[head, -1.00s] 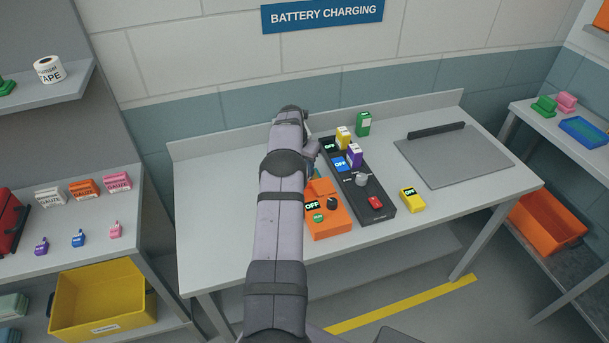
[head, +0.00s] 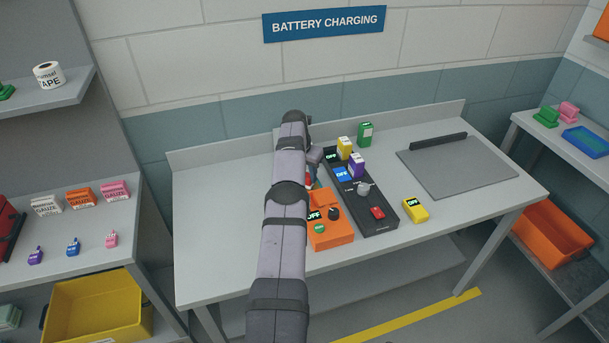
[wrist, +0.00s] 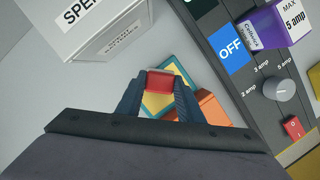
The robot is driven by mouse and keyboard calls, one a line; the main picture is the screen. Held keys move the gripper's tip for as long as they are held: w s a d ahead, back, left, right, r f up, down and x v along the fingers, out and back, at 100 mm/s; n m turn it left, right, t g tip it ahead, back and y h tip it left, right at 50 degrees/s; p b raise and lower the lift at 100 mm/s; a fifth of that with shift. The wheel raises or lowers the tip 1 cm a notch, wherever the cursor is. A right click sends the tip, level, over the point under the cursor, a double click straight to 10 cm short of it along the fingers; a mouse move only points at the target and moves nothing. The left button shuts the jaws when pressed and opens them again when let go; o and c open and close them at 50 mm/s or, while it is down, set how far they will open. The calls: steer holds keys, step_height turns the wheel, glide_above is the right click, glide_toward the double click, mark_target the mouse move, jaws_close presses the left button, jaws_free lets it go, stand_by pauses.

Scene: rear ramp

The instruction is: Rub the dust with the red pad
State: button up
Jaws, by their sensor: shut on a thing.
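In the wrist view my gripper (wrist: 160,97) is shut on the red pad (wrist: 166,82), a small red block between the two dark fingertips. A yellow square with a teal border (wrist: 185,72) lies beneath and around the pad, partly hidden by the fingers. I cannot tell whether the pad touches it. In the head view my arm hides most of the gripper; a bit of red (head: 309,180) shows beside the arm, left of the black charger. I cannot make out any dust in either view.
A white box (wrist: 110,30) stands close to my gripper. The orange device (head: 331,232) and black charger (head: 374,218), with yellow and purple batteries, stand close on the right. A green battery (head: 365,134) stands behind. The bench's left side (head: 220,215) is clear.

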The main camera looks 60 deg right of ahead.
steer(key=shift+s+a, duration=0.15)
steer(key=shift+s, duration=0.05)
steer(key=shift+s+a+p, duration=0.55)
steer(key=shift+s+a, duration=0.6)
steer(key=shift+s+a+f, duration=0.15)
steer(key=shift+f, duration=0.1)
steer(key=shift+a+f, duration=0.1)
steer(key=shift+f, duration=0.1)
steer(key=shift+w+d+r+b, duration=0.1)
steer(key=shift+w+d+b, duration=0.3)
steer(key=shift+w+d, duration=0.95)
steer(key=shift+w, duration=0.05)
steer(key=shift+r, duration=0.1)
steer(key=shift+r, duration=0.1)
